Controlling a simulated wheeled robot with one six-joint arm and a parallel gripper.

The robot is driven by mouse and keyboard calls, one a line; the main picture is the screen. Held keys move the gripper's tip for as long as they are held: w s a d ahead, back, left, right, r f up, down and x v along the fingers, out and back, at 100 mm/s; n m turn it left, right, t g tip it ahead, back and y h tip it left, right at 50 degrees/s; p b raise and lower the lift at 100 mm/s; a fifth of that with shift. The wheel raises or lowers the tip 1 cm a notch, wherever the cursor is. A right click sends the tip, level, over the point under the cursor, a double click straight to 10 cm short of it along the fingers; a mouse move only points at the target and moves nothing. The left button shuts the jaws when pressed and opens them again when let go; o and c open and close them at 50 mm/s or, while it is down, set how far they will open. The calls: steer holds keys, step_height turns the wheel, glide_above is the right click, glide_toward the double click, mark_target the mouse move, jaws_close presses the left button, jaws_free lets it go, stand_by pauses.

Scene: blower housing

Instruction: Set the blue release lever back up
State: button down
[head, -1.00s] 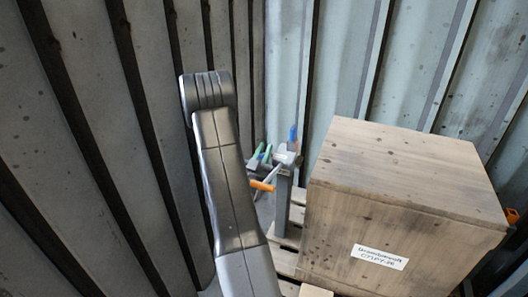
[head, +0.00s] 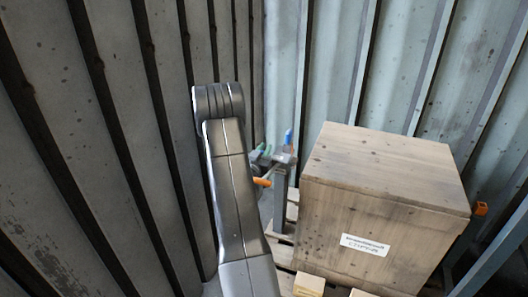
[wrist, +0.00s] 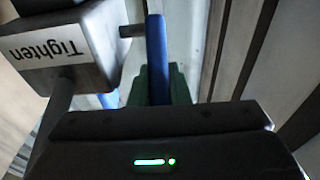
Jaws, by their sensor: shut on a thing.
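The blue release lever (wrist: 156,55) shows in the wrist view as a straight blue bar. It runs down the picture to the front edge of my gripper (wrist: 158,118), and dark green parts (wrist: 179,88) flank it. In the head view a blue tip (head: 288,137) stands upright on a post beyond my arm, which hides most of my gripper.
A large wooden crate (head: 372,235) with a white label stands right of the post, on a pallet. An orange handle (head: 262,182) sticks out beside my arm. Corrugated metal walls (head: 150,110) close in on the left and behind, leaving little room.

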steer(key=c, duration=1.6)
jaws_free()
steer(key=shift+c, duration=0.2)
steer(key=p+v, duration=0.2)
steer(key=v, duration=1.1)
steer(key=shift+s+p, duration=0.3)
steer(key=shift+s, duration=0.1)
steer(key=shift+f, duration=0.15)
